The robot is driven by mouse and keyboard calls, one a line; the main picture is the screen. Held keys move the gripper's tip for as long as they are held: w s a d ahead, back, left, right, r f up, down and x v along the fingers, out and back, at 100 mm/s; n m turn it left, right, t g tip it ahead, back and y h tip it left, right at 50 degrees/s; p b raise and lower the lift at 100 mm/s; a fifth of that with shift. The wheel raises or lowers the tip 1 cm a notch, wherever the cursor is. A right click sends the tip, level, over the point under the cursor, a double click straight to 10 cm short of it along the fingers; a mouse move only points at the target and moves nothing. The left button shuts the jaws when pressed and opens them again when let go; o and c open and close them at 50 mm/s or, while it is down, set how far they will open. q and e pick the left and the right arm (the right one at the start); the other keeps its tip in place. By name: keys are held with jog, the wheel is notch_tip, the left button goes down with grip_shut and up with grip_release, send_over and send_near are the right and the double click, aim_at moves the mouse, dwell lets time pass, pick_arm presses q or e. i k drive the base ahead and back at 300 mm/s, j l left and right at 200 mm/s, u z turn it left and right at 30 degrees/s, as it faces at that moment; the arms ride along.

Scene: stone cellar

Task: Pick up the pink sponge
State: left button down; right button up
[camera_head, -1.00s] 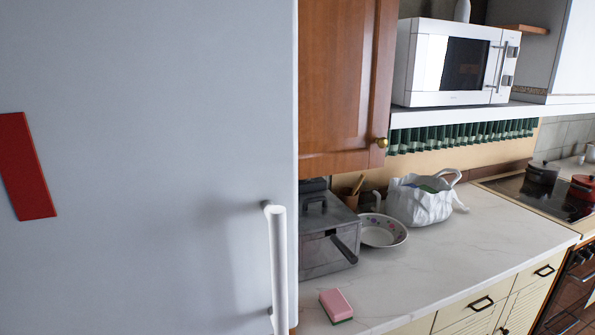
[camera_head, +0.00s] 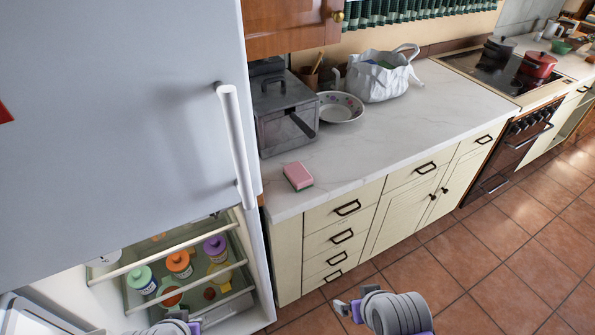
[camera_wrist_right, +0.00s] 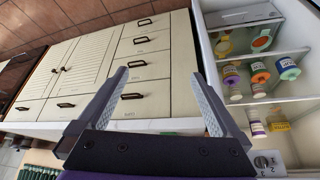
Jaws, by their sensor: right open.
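The pink sponge (camera_head: 298,176) has a dark green underside. It lies flat on the white marble counter (camera_head: 375,150), near its front edge and close to the fridge, in the head view. My right gripper (camera_wrist_right: 161,76) is open and empty in the right wrist view, with drawer fronts beyond its fingers. In the head view my right arm shows at the bottom, low in front of the drawers and apart from the sponge. A small part of my left arm shows at the bottom edge; its jaws cannot be made out. The sponge cannot be clearly seen in the wrist view.
The fridge (camera_head: 120,130) stands at left, its lower compartment open with coloured jars (camera_head: 179,263) on shelves. Behind the sponge are a grey metal box (camera_head: 285,115), a bowl (camera_head: 340,108) and a white bag (camera_head: 380,78). Counter right of the sponge is clear.

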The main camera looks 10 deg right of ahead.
aim_at(296, 175)
jog(key=l, duration=0.6)
jog(key=i+l, duration=0.1)
jog(key=l, duration=0.45)
jog(key=l+u, duration=0.15)
jog(key=u, duration=0.25)
jog(key=l+u, duration=0.15)
jog(key=u, duration=0.2)
jog(key=l+u, duration=0.15)
jog(key=u, duration=0.8)
